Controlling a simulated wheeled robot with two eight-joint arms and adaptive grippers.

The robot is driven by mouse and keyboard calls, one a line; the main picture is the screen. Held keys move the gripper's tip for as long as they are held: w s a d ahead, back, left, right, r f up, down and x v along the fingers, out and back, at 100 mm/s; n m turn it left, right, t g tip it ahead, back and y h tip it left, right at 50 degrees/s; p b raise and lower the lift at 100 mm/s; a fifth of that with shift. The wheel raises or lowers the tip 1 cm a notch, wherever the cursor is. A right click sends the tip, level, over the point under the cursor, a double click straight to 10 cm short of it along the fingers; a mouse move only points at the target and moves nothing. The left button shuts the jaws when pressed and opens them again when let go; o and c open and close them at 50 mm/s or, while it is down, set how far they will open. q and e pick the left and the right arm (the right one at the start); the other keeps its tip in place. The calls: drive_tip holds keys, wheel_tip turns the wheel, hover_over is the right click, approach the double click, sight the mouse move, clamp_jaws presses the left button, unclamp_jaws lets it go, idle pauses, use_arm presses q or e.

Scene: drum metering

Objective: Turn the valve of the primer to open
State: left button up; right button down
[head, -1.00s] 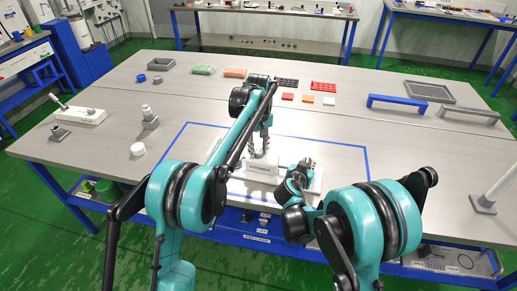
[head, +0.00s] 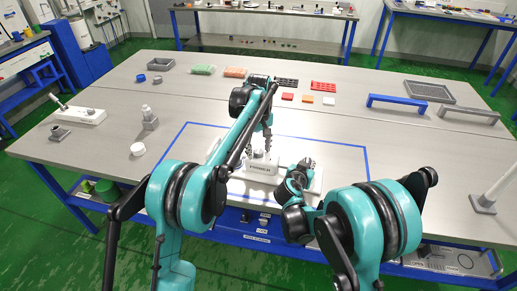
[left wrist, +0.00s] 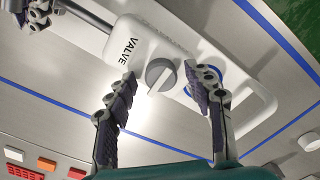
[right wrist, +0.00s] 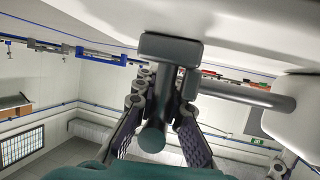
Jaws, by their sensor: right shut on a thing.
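The white primer body (head: 236,187) lies inside the blue outline on the near part of the table. In the left wrist view it carries the word VALVE and a round grey valve knob (left wrist: 161,74) with a raised bar. My left gripper (head: 265,146) is at the knob; in the left wrist view its fingertips (left wrist: 163,77) are spread on either side of the knob, with a gap showing. My right gripper (head: 303,168) is shut on a grey T-shaped handle (right wrist: 152,137), whose rod (right wrist: 249,95) runs to the primer body. The knob's far side is hidden.
A white round cap (head: 138,149) and a grey fitting (head: 150,121) stand left of the blue outline. Coloured blocks and trays, including a red tray (head: 323,86), lie farther back. A blue bracket (head: 397,103) stands at the right.

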sight(258, 151)
use_arm(q)
wheel_tip(258, 151, up, 12)
idle(0.6)
use_arm(e)
drive_tip(key=c, duration=1.5)
unclamp_jaws()
